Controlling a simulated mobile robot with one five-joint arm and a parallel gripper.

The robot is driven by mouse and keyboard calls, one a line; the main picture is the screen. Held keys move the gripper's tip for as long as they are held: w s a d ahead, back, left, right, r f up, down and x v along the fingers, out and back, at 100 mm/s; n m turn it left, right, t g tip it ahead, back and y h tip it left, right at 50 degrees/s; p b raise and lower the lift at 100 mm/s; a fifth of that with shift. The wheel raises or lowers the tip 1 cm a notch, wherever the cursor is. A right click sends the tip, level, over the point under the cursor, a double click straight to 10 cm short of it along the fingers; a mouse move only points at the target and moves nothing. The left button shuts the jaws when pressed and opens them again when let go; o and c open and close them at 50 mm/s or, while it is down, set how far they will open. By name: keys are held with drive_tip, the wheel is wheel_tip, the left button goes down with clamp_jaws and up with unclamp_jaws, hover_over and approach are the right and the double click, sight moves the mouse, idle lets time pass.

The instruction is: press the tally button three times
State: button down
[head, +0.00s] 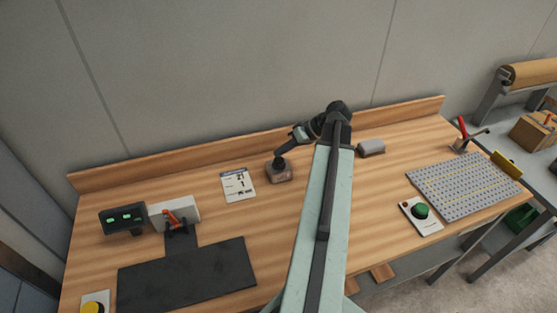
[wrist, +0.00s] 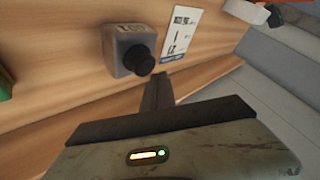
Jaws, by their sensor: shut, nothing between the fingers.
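The tally counter is a small greyish box (head: 280,174) on the wooden bench; in the wrist view the box (wrist: 122,46) shows a small digit window on top, too small to read for sure. Its round black button (wrist: 138,60) sticks out of one face. My gripper (head: 281,158) is shut and empty, and it hangs over the box in the head view, hiding part of it. In the wrist view the fingertips (wrist: 160,78) show just below and right of the button. I cannot tell whether they touch it.
A printed card (head: 238,184) lies left of the box. A grey block (head: 371,147) stands to the right. A green button (head: 421,211) and a perforated plate (head: 463,186) are further right. A dark mat (head: 188,275), a display (head: 122,218) and a yellow button (head: 93,308) are at left.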

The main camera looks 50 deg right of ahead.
sight(282, 160)
drive_tip(key=shift+f+b, duration=0.4)
drive_tip(key=shift+f+b, duration=0.6)
idle(0.6)
drive_tip(key=shift+r, duration=0.15)
drive_tip(key=shift+r+p, duration=0.85)
drive_tip(key=shift+p, duration=0.15)
wheel_tip(282, 160, up, 5)
drive_tip(key=p, duration=0.5)
drive_tip(key=shift+r, duration=0.15)
idle(1.6)
